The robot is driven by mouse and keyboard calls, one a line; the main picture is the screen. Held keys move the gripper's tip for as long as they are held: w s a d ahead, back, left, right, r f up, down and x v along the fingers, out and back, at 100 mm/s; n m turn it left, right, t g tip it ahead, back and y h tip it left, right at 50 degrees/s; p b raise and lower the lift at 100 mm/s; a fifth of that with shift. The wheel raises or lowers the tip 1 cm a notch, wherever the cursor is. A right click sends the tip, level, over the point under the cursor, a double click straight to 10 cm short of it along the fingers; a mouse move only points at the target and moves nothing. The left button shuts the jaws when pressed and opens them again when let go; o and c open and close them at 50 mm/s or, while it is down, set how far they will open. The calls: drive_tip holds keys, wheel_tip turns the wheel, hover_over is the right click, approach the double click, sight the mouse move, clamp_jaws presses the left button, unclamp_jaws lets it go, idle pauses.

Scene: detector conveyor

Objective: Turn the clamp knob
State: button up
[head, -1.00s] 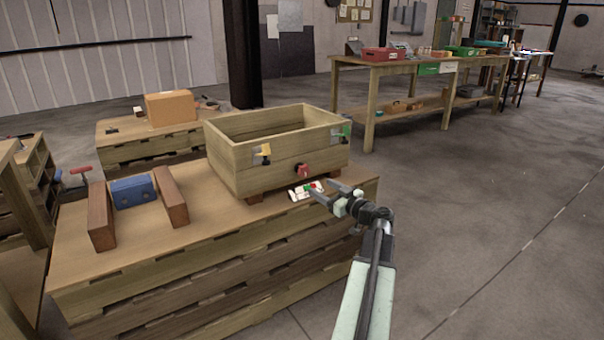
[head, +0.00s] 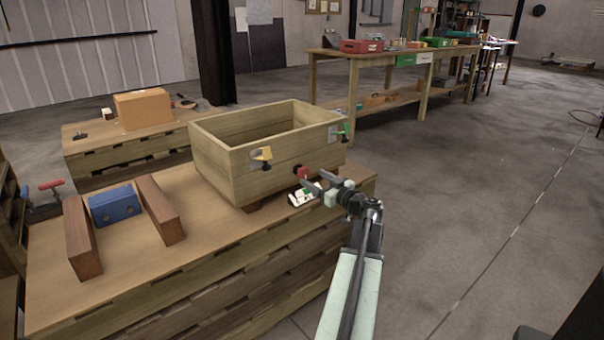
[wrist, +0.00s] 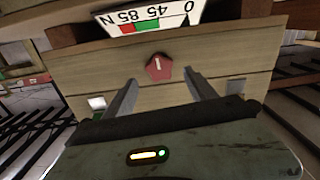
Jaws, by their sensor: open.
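The red clamp knob (head: 302,172) sits low on the front wall of the wooden box (head: 240,170). In the wrist view the knob (wrist: 160,67) is a red, many-sided cap with a pale mark, roughly centred between my fingers and beyond their tips. My gripper (head: 316,180) is open and empty in front of the box, its two fingers pointing at the front wall. A white scale card (head: 302,196) lies below the knob. In the wrist view the card (wrist: 150,19) appears upside down, with red and green bands and the marks 0, 45, 85 N.
A blue block (head: 114,206) lies between two brown wooden bars (head: 160,208) on the left of the pallet-stack bench (head: 215,232). Open floor (head: 470,220) lies to the right.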

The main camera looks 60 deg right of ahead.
sight(306, 173)
drive_tip(key=x, duration=0.6)
drive_tip(key=shift+c, duration=0.4)
drive_tip(key=c, duration=1.3)
